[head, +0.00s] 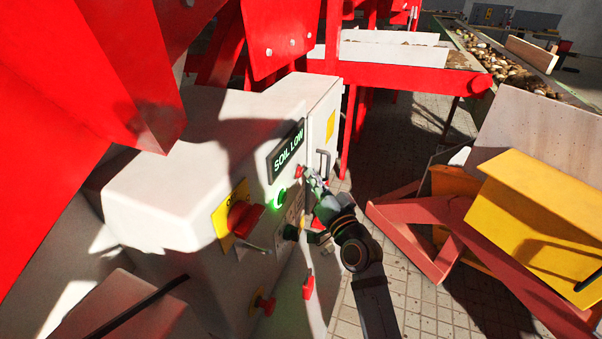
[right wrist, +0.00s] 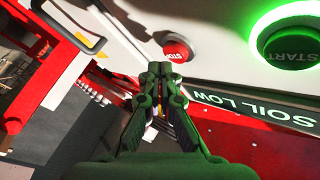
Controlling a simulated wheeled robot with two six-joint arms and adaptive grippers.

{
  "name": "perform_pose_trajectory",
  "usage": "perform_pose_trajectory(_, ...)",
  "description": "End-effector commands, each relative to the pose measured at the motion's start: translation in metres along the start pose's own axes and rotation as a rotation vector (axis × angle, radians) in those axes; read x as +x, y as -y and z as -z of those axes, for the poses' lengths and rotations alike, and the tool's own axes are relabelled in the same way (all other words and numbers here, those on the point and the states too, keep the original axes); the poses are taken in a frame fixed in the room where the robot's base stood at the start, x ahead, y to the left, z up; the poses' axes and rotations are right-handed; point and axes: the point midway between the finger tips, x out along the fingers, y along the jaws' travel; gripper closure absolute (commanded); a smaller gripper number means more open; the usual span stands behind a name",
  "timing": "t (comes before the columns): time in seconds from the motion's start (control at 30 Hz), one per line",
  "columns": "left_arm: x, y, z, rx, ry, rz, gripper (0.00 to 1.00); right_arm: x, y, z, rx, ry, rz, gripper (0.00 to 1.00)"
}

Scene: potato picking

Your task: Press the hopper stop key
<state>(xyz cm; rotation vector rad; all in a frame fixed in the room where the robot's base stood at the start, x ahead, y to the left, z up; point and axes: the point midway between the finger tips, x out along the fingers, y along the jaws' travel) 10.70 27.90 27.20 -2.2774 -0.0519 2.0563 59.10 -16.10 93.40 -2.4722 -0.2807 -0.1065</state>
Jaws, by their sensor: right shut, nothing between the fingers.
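A red round key marked STOP (right wrist: 177,48) sits on the pale control cabinet (head: 160,190). It shows small in the head view (head: 298,171), just below the SOIL LOW display (head: 286,151). My right gripper (right wrist: 160,70) is shut and empty. In the head view the right gripper (head: 310,178) is close to the cabinet face. The green-ringed START key (right wrist: 290,45) is lit, to the right of STOP in the wrist view. My left gripper is not in view.
A red rotary switch (head: 241,217) on a yellow plate and a red mushroom button (head: 265,303) are on the cabinet. A grey handle (head: 323,165) stands out behind my gripper. Red machine frames surround the cabinet. A yellow bin (head: 535,205) stands right; tiled floor lies between.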

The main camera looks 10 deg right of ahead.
Motion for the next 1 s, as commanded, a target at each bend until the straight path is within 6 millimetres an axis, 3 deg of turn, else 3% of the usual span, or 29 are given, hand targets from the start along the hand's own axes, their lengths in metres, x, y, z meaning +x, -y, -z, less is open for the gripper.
perform_pose_trajectory(1.0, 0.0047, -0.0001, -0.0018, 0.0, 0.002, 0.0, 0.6, 0.0075, 0.0055, -0.0056, 0.001, 0.0, 0.0, 1.0)
